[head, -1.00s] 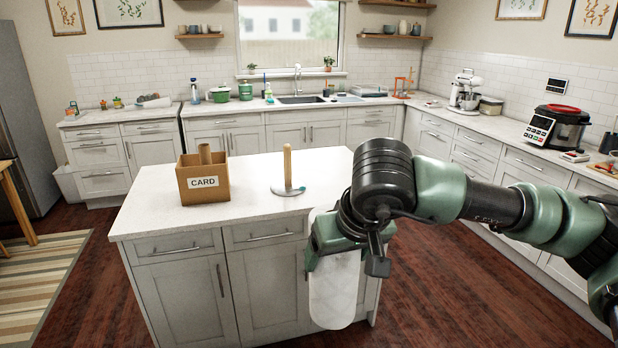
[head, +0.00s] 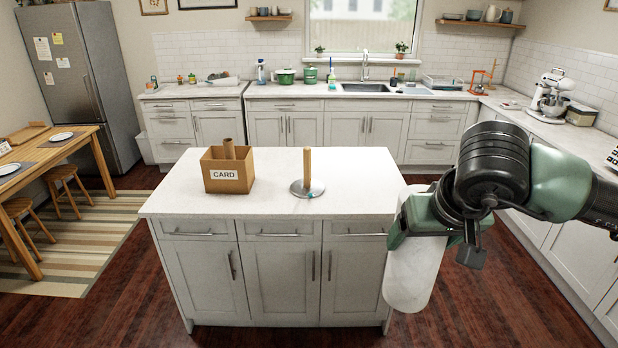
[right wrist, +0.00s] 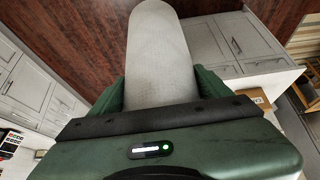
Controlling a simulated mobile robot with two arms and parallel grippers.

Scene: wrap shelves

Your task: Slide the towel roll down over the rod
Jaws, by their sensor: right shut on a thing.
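The towel roll (head: 413,268) is white and hangs in my right gripper (head: 418,218), to the right of the island's front right corner. It is close to upright, slightly tilted. In the right wrist view the roll (right wrist: 160,55) lies between the two green fingers of the gripper (right wrist: 160,90), which is shut on it. The wooden rod (head: 307,168) stands upright and bare on a round metal base (head: 299,188) on the island top. The rod is to the left of the roll and apart from it. My left gripper is not in view.
The island (head: 250,206) has a white top. A cardboard box (head: 222,182) marked CARD, with a brown tube (head: 229,149) in it, stands left of the rod. The top right of the rod is clear. Counters line the back and right walls.

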